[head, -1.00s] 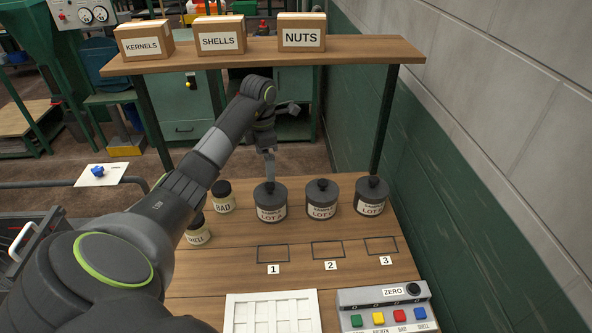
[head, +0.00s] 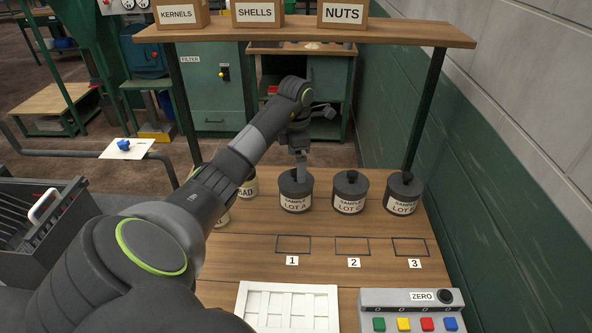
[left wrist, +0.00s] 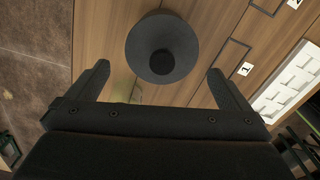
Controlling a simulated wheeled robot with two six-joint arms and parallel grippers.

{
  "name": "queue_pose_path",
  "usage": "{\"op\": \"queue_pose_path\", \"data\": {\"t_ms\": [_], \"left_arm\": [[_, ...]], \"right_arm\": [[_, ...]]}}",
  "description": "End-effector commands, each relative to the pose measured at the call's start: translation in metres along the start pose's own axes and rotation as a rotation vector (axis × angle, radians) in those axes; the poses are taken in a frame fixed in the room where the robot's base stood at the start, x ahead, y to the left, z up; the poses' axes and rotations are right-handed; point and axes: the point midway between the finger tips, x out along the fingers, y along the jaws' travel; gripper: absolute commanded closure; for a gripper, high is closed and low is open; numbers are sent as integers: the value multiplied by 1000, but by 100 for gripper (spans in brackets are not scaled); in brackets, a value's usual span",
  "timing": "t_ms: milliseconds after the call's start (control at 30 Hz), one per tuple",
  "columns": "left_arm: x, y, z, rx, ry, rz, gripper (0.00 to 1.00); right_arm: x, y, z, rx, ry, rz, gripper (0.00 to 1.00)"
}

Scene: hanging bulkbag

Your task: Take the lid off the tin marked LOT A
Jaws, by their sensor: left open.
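The tin marked LOT A (head: 296,201) stands upright on the wooden bench, the leftmost of three dark tins with white labels. Its dark round lid (left wrist: 162,47) with a knob is on it, seen from above in the left wrist view. My left gripper (head: 300,172) is over this tin, its fingers pointing down close to the lid. In the left wrist view the left gripper (left wrist: 158,80) is open, with its two fingers apart and nothing between them; the knob lies ahead of the gap. My right gripper is not in view.
Two similar tins stand to the right, a middle one (head: 349,198) and a right one (head: 402,199). The BAD jar (head: 247,188) is on the left, partly behind my arm. A white tray (head: 288,305) and a button box (head: 411,308) lie in front. A shelf (head: 330,32) spans above.

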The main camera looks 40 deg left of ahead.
Motion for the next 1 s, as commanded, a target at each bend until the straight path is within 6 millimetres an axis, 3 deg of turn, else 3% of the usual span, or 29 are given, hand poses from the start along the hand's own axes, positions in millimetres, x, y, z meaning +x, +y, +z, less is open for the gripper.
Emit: {"op": "queue_pose_path", "data": {"t_ms": [367, 467, 733, 1000], "left_arm": [[34, -3, -2, 0, 0, 0, 0], [42, -3, -2, 0, 2, -4, 0], [51, -2, -2, 0, 0, 0, 0], [51, -2, -2, 0, 0, 0, 31]], "right_arm": [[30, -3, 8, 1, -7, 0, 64], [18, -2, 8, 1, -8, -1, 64], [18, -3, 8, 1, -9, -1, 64], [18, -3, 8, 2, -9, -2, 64]]}}
